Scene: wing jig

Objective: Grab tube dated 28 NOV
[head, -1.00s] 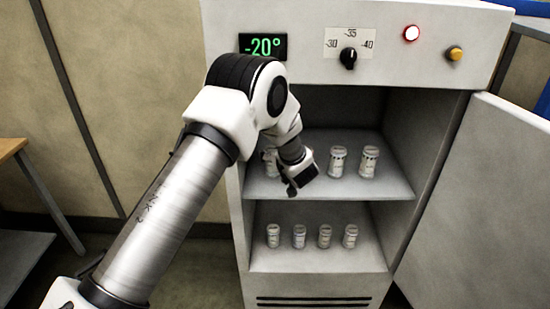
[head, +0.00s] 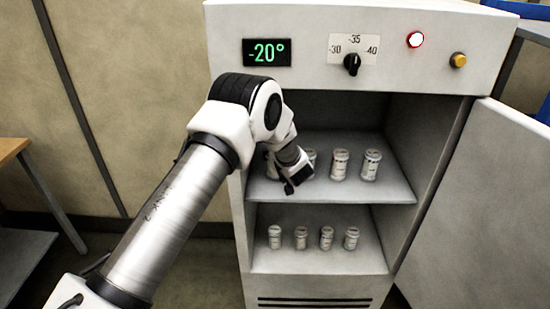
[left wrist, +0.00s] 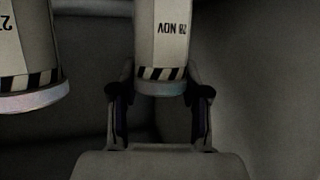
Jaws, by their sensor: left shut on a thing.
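In the left wrist view a white tube (left wrist: 165,50) with a black-and-white striped band reads "28 NOV", upside down, and sits between the two fingers. My left gripper (left wrist: 159,93) is shut on this tube near its capped end. In the head view my left gripper (head: 292,178) is at the left part of the freezer's upper shelf (head: 350,194), and it hides the held tube. A second striped tube (left wrist: 25,55) is at the left of the wrist view; its label is cut off, showing only a "2" and part of another digit. My right gripper is not in view.
Other white tubes stand on the upper shelf, including one in the middle (head: 340,165) and one at right (head: 371,165). Several tubes (head: 326,238) stand in a row on the lower shelf. The freezer door (head: 480,210) is open at right. The display (head: 266,52) reads -20°.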

